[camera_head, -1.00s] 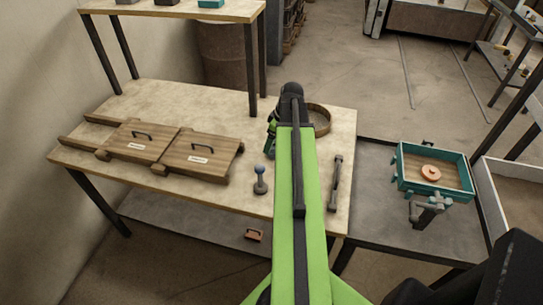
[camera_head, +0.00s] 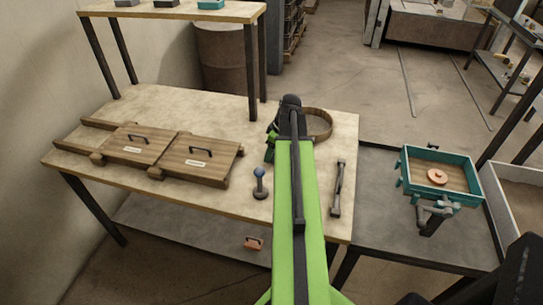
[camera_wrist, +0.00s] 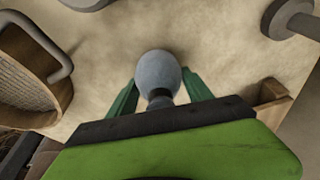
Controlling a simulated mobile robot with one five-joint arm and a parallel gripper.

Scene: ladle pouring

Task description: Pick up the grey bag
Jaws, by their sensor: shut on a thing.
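The grey bag (camera_wrist: 158,72) shows in the wrist view as a rounded grey shape with a dark, narrow neck. My gripper (camera_wrist: 160,93) has its green fingers on both sides of it and is shut on it. Pale tabletop shows behind the bag; whether the bag touches it I cannot tell. In the head view my gripper (camera_head: 270,147) is mostly behind my own arm, over the wooden table (camera_head: 225,108), and the bag is hidden there.
A round sieve (camera_head: 320,124) lies right of my gripper. A blue-knobbed tool (camera_head: 260,184) stands near the table's front edge, and a grey double-ended tool (camera_head: 337,188) lies to the right. Lidded wooden boxes (camera_head: 208,157) fill the left. A teal-framed box (camera_head: 440,172) stands on the right bench.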

